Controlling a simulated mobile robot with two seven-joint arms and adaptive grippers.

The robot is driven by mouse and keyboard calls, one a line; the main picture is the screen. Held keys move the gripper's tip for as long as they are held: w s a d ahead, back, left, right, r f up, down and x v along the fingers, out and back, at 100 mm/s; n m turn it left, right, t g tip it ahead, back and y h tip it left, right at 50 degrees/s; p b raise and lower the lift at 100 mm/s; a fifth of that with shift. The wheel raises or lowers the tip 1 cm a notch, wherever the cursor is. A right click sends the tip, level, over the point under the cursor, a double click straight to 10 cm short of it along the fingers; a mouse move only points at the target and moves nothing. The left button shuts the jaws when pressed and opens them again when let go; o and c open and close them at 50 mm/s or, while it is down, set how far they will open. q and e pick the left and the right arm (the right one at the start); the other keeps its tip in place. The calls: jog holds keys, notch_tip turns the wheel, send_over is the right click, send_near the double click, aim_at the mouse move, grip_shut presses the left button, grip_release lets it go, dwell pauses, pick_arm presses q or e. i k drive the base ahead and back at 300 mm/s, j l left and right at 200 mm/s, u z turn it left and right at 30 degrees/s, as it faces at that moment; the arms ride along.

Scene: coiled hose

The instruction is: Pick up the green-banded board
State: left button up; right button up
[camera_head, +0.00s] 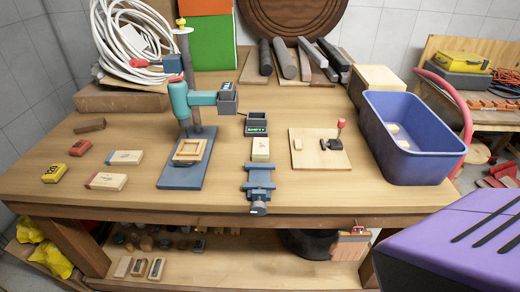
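Two small pale wooden boards lie flat on the left of the workbench. The farther board (125,157) has dark marking on top and a darkish end band, whose colour I cannot tell for sure. The nearer board (107,181) has a reddish band at its left end. Another pale wooden block (261,149) with small marking sits at the vise, and I cannot make out a green band on it. Neither of my grippers shows in the head view.
The workbench (230,190) carries a drill press (189,105) left of centre, a blue vise (259,185) at the front edge and a blue bin (411,150) at right. A yellow block (55,173), a red block (80,147) and a brown block (90,125) lie near the boards.

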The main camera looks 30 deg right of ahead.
aim_at(261, 148)
jog(key=z, duration=1.4)
